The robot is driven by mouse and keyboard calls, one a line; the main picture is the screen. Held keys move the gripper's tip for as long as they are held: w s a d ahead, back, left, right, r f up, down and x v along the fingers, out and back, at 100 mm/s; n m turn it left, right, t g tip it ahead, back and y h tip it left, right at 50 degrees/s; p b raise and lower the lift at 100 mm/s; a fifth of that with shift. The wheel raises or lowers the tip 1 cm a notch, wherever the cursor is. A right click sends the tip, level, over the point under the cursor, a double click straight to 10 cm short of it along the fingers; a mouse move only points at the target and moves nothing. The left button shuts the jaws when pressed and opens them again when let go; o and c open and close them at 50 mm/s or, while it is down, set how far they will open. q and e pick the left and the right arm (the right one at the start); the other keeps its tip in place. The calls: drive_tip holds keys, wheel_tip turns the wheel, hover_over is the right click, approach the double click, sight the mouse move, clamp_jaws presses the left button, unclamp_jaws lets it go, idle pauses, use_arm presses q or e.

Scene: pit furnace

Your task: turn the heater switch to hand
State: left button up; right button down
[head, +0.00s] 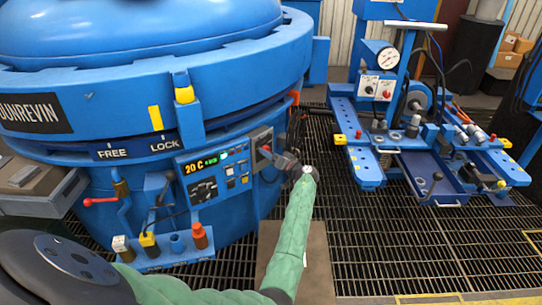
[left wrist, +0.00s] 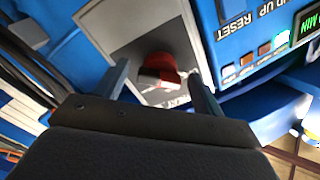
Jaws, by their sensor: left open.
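The heater switch (head: 265,150) is a red rotary knob on a grey plate at the right end of the furnace's control panel. In the left wrist view the red knob (left wrist: 158,72) shows between my two fingers, with a gap on each side. The lettering below it is partly cut off, so its setting cannot be read. My left gripper (head: 278,157) is open just in front of the switch, its fingers pointing at the panel. My right gripper is not in view.
The blue furnace (head: 240,75) fills the left side. Its panel has a green display (head: 207,162) and buttons left of the switch. Dark cables (left wrist: 32,65) hang beside the plate. A blue wheeled stand (head: 365,165) with a gauge is at right; grating floor lies between.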

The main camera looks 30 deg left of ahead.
use_arm(q)
drive_tip(key=c, duration=1)
